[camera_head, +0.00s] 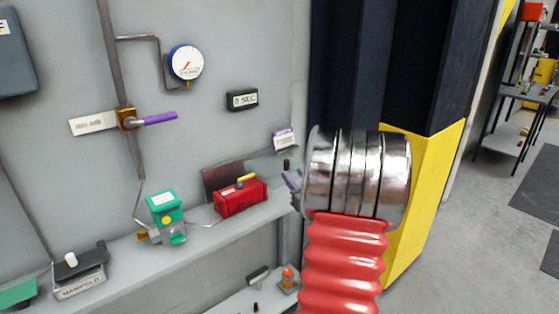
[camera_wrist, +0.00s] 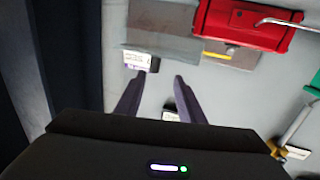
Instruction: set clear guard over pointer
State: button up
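A red box (camera_head: 240,195) stands on the wall shelf with a yellow pointer (camera_head: 246,179) on its top. In the wrist view the red box (camera_wrist: 245,24) is at the upper right, with a yellow bar (camera_wrist: 215,55) just below it. A dark see-through sheet (camera_head: 222,173) stands behind the box and shows grey in the wrist view (camera_wrist: 160,40); I cannot tell whether it is the clear guard. My gripper (camera_wrist: 159,77) is open, its purple fingers apart with nothing seen between them. In the head view it is mostly hidden behind my arm, right of the red box.
A labelled tag (camera_head: 284,138) is on the wall near my gripper. A green device (camera_head: 165,212) and a manifold block (camera_head: 79,275) are left along the shelf. A purple-handled valve (camera_head: 150,119), a gauge (camera_head: 187,63) and a display (camera_head: 242,100) are above. A yellow-black pillar (camera_head: 420,200) stands right.

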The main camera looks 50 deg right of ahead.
aim_at(282, 165)
jog(key=shift+s+d+f, duration=0.25)
jog(key=shift+s+d, duration=0.2)
jog(key=shift+s, duration=0.15)
jog(key=x, duration=1.4)
jog(key=shift+r, duration=0.25)
jog(key=shift+c, duration=0.4)
grip_shut()
